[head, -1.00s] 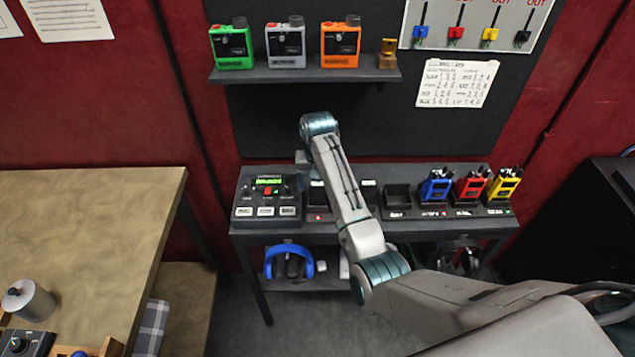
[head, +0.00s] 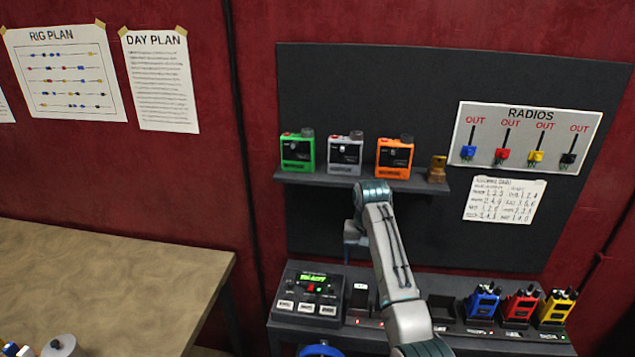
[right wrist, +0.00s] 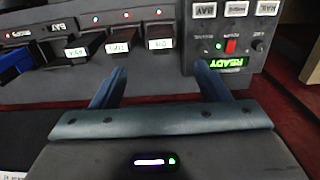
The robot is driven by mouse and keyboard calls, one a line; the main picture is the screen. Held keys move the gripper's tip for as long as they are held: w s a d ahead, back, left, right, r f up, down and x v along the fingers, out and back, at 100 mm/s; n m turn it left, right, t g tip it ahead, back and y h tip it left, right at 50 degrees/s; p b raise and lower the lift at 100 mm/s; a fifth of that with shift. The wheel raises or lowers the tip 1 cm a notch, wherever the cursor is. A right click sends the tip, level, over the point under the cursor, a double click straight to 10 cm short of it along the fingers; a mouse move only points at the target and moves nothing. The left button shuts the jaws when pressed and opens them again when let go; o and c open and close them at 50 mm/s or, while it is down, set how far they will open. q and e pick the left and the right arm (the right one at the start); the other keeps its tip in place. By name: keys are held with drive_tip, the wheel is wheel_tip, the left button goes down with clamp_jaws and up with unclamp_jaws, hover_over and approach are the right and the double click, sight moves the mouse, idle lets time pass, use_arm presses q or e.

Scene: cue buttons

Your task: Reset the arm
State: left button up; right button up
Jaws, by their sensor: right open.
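My right arm reaches up from the bottom of the head view. Its gripper (head: 353,238) is partly hidden by my wrist and hangs above the bench, near a black console (head: 310,292). In the right wrist view the gripper's two blue fingers (right wrist: 160,85) are apart with nothing between them. The console (right wrist: 230,40) shows there upside down, with a lit green READY display, a red button (right wrist: 231,46) and several white buttons. The fingers appear clear of the console. My left gripper is not in view.
Blue (head: 483,299), red (head: 521,303) and yellow (head: 556,306) radios stand in the bench's right slots. A shelf (head: 355,182) behind my wrist holds green, grey and orange boxes. A wooden table (head: 150,285) is at the left. Notices hang on the wall.

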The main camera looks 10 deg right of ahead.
drive_tip(key=s+d+f+n+t, duration=0.1)
drive_tip(key=s+d+f, duration=0.2)
drive_tip(key=s+f, duration=0.65)
drive_tip(key=s+d+f+t, duration=0.1)
drive_tip(key=s+d+f, duration=0.35)
drive_tip(key=s, duration=0.85)
drive_tip(key=s+r+n+t, duration=0.1)
drive_tip(key=s+r+n, duration=0.1)
drive_tip(key=s, duration=0.9)
drive_tip(key=s+r+n+t, duration=0.1)
drive_tip(key=s+r, duration=0.1)
drive_tip(key=s, duration=1)
wheel_tip(320, 180, down, 36)
drive_tip(key=w+d+g+h+b, duration=0.1)
drive_tip(key=d+g+b, duration=0.1)
drive_tip(key=b, duration=0.5)
use_arm(q)
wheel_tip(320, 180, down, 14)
drive_tip(key=b, duration=0.7)
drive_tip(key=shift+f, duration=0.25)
use_arm(e)
drive_tip(key=s+f, duration=0.9)
drive_tip(key=f, duration=0.5)
drive_tip(key=s+d+f, duration=0.1)
drive_tip(key=s+f, duration=0.9)
drive_tip(key=f, duration=0.4)
drive_tip(key=shift+d+f+m+g, duration=0.25)
drive_tip(key=shift+f+m+g, duration=0.05)
drive_tip(key=shift+g, duration=0.1)
